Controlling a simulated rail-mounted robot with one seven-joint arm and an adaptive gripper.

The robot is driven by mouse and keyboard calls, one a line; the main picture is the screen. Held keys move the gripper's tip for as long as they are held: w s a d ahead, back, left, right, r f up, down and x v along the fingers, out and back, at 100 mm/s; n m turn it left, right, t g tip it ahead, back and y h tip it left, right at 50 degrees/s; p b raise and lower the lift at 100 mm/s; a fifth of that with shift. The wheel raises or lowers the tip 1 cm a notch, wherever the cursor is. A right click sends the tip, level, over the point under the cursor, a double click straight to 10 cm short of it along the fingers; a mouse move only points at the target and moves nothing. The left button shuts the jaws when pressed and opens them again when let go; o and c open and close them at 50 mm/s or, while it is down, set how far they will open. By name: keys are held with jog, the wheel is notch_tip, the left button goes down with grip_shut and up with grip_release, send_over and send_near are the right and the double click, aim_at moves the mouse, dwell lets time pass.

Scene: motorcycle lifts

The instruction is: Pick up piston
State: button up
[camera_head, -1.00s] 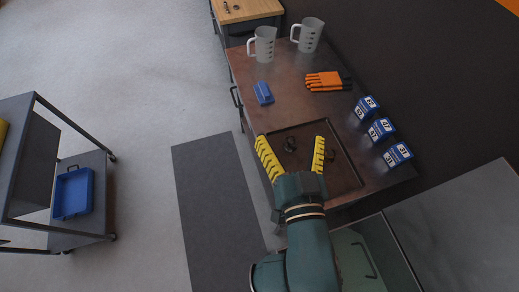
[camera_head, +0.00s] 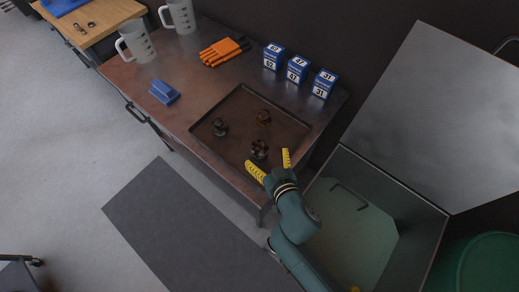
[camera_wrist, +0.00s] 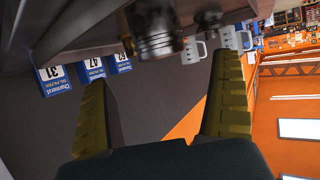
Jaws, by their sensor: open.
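A dark tray (camera_head: 204,141) lies on the brown workbench and holds three small dark metal parts. The nearest piston-like part (camera_head: 259,149) sits by the tray's near edge; the others are at the left (camera_head: 220,127) and farther back (camera_head: 263,117). My gripper (camera_head: 267,157) has its yellow fingers apart at the tray's near edge, on either side of the nearest part. In the wrist view, which is upside down, a metallic piston (camera_wrist: 157,30) shows beyond and between the spread fingertips, with nothing gripped. Contact with it cannot be told.
Three blue boxes (camera_head: 298,68) stand along the bench's back right. An open lidded chest (camera_head: 345,225) is right of the bench. A dark mat (camera_head: 190,225) lies on the floor.

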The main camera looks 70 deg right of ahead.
aim_at(261, 150)
jog(key=x, duration=0.5)
jog(key=shift+w+d+f, duration=0.15)
jog(key=shift+w+f, duration=0.1)
jog(key=shift+f, duration=0.05)
jog(key=c, duration=1.4)
